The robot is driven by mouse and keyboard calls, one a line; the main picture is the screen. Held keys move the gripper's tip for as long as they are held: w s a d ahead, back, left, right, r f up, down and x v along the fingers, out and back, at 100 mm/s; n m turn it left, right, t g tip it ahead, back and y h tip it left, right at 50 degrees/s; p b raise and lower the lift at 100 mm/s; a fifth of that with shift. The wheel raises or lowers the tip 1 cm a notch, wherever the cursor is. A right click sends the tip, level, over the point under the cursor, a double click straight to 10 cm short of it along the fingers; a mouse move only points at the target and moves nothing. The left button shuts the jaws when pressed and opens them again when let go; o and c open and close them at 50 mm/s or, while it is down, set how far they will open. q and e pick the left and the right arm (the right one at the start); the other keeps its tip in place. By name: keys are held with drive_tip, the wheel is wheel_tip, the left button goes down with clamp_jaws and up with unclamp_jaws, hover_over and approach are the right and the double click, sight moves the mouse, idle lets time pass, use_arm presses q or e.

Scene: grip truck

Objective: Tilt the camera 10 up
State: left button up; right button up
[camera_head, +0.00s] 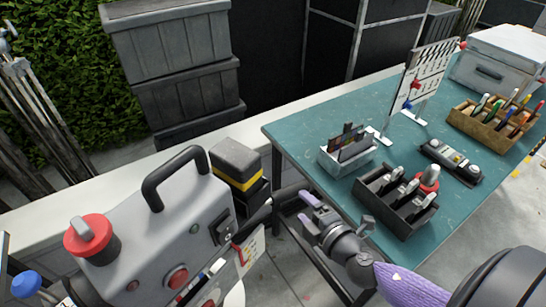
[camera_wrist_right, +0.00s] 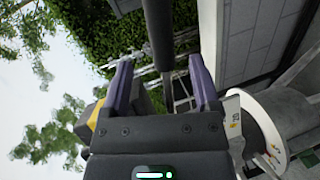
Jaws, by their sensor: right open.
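The camera is a large grey box (camera_head: 165,235) with a black top handle, at the lower left of the head view. A black rod (camera_head: 262,211) sticks out from its right side towards my right gripper. The right gripper (camera_head: 303,209) is open, its purple fingers at the rod's outer end. In the right wrist view, the rod (camera_wrist_right: 158,30) runs between the two spread fingers (camera_wrist_right: 158,65), with gaps at both sides. A pale scale plate (camera_head: 246,256) with a red pointer is beside the box; its numbers show partly in the wrist view (camera_wrist_right: 235,122). My left gripper is out of view.
A teal table (camera_head: 300,130) on the right holds a black tray (camera_head: 400,218) of tools, a grey bin (camera_head: 335,165), a pen box (camera_head: 478,122) and a white board (camera_head: 432,70). Stacked grey crates (camera_head: 172,50) stand behind. A black and yellow block (camera_head: 236,160) is near the rod.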

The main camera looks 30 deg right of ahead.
sight(292, 197)
drive_tip(key=x, duration=0.8)
drive_tip(key=shift+w+f+b, duration=0.2)
drive_tip(key=shift+w+b, duration=0.05)
drive_tip(key=shift+b, duration=0.05)
drive_tip(key=shift+w, duration=0.25)
drive_tip(key=c, duration=1)
clamp_jaws()
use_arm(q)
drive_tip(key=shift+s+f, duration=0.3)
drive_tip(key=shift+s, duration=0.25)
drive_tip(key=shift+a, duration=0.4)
